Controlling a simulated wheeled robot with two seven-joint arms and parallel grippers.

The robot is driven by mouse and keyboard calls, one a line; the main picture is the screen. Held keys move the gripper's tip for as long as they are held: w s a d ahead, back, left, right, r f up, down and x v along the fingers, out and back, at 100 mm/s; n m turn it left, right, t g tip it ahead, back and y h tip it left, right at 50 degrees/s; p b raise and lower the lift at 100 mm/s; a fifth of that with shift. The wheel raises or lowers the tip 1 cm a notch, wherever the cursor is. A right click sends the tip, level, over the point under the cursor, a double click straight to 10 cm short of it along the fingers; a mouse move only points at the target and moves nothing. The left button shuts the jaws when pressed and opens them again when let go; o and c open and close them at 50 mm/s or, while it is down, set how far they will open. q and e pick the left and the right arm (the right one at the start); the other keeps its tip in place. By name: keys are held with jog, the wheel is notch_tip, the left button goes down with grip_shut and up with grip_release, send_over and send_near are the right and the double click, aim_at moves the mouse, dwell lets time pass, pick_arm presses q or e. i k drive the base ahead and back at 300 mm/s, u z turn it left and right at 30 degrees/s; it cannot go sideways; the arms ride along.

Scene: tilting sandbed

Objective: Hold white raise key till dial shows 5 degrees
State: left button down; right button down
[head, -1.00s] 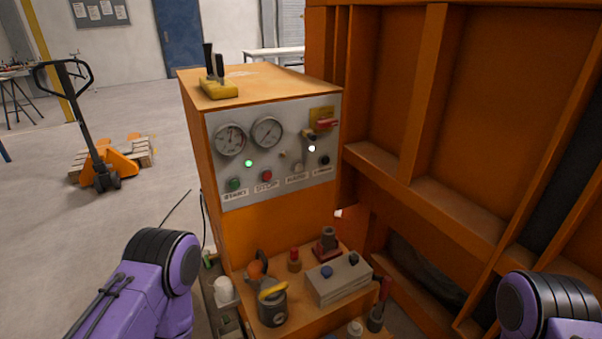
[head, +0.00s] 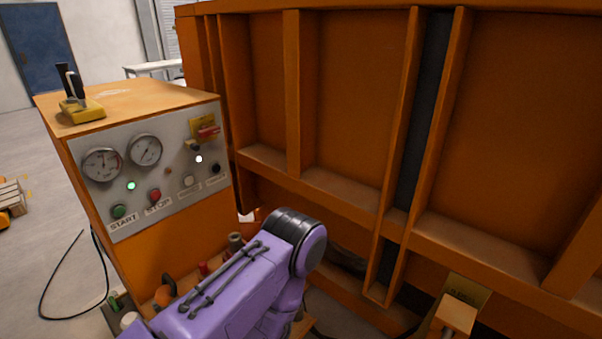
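The grey control panel (head: 152,175) is on the front of an orange cabinet at the left.
The orange ribbed wall (head: 345,110) of the sandbed fills the right side. A green lamp (head: 131,185) and a white lamp (head: 198,159) are lit on the panel. A yellow block with black levers (head: 80,110) sits on the cabinet top. My arm hides most of the lower shelf.

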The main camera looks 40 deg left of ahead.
aim_at(188, 179)
jog(key=z, duration=1.8)
jog(key=k, duration=1.45)
jog(key=u, duration=1.8)
